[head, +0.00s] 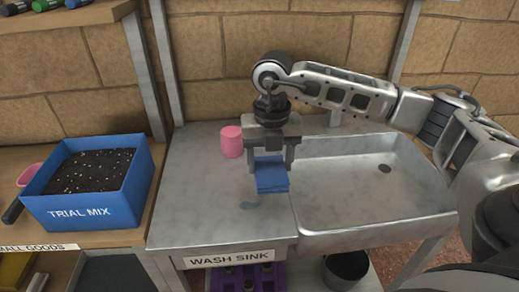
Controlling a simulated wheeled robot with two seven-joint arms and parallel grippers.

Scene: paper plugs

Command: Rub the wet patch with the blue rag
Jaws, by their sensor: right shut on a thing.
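The blue rag (272,176) is folded and held between the fingers of my right gripper (270,160), over the right side of the metal drainboard (185,205). A small dark wet patch (249,206) shows on the drainboard, just below and left of the rag in the picture. I cannot tell whether the rag touches the metal or hangs a little above it. My right arm comes in from the right, across the sink. My left gripper is not in view.
A pink cup-like object (231,141) stands on the drainboard behind and left of the gripper. The sink basin (350,195) on the right is empty. A blue box labelled TRIAL MIX (95,211) stands on the wooden bench at left. The drainboard's left part is clear.

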